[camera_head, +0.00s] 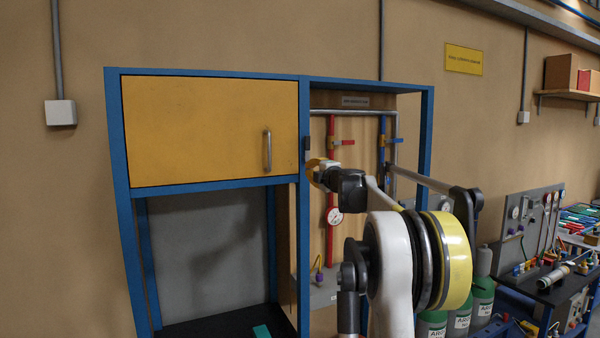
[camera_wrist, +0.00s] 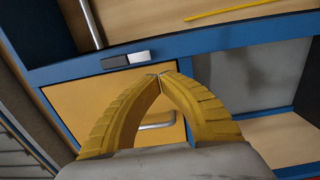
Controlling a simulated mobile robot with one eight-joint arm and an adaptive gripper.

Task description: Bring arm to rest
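My gripper (camera_head: 314,170) is in front of the blue frame's middle post in the head view, with the arm reaching forward from the lower right. In the wrist view the two yellow fingers of my gripper (camera_wrist: 162,76) meet at their tips. Nothing shows between them but the cabinet behind, so the gripper is shut and empty. The yellow cabinet door (camera_head: 205,130) is closed in its blue frame (camera_head: 118,180). Its metal handle (camera_head: 267,150) is left of my gripper; in the wrist view the handle (camera_wrist: 157,126) shows behind the fingers. I cannot tell whether the gripper touches the frame.
An open bay with a red pipe (camera_head: 331,190), valves and a gauge (camera_head: 334,217) lies right of the post. Green gas cylinders (camera_head: 483,295) and a workbench with a gauge panel (camera_head: 510,235) stand at the right. Below the door is an open space with a dark shelf (camera_head: 200,330).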

